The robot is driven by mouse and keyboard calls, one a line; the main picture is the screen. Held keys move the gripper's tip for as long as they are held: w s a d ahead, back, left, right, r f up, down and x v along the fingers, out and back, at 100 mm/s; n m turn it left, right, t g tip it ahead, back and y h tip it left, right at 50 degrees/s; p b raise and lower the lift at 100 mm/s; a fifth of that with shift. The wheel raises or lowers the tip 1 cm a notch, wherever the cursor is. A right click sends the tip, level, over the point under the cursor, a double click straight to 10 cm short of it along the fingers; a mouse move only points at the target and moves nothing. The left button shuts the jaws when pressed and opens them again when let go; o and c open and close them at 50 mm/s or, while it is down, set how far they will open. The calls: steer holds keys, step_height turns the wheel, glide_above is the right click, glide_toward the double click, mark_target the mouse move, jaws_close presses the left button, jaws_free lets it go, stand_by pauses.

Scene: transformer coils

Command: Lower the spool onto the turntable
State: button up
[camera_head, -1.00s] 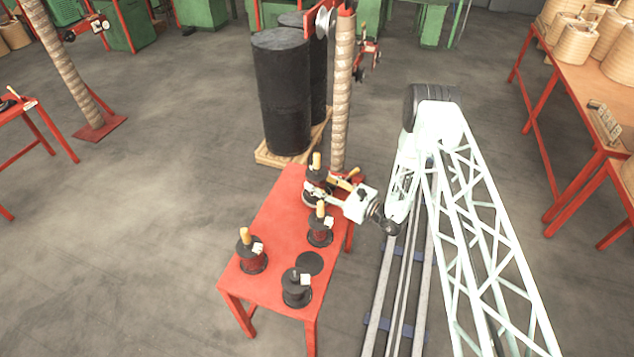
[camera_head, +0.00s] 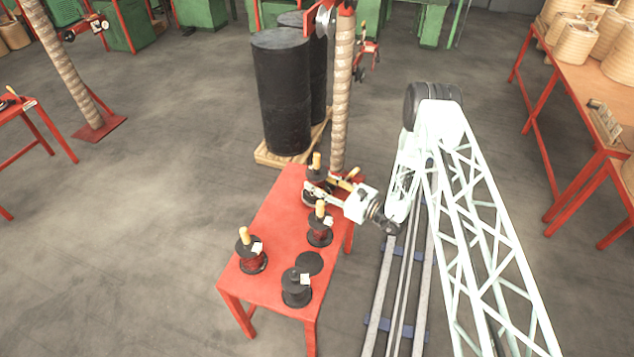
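A dark spool (camera_head: 315,172) with a pale wooden peg on top is at the far end of the red table (camera_head: 277,222). My gripper (camera_head: 314,193) reaches in from the right at that spool's lower part. The overlap hides whether the fingers hold it and whether it touches what is below. I cannot make out a turntable for certain; a flat black disc (camera_head: 309,263) lies bare on the table nearer the front.
A red-wound spool (camera_head: 319,231) stands just in front of my gripper. Another (camera_head: 252,256) stands at left, and a dark spool (camera_head: 296,290) near the front edge. A wrapped post (camera_head: 342,95) and black drums (camera_head: 281,90) rise behind the table.

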steer(key=shift+f+b, duration=0.55)
steer(key=shift+f, duration=0.05)
stand_by(1.0)
steer(key=o, duration=1.1)
steer(key=shift+d, duration=0.1)
steer(key=shift+v, duration=5.9)
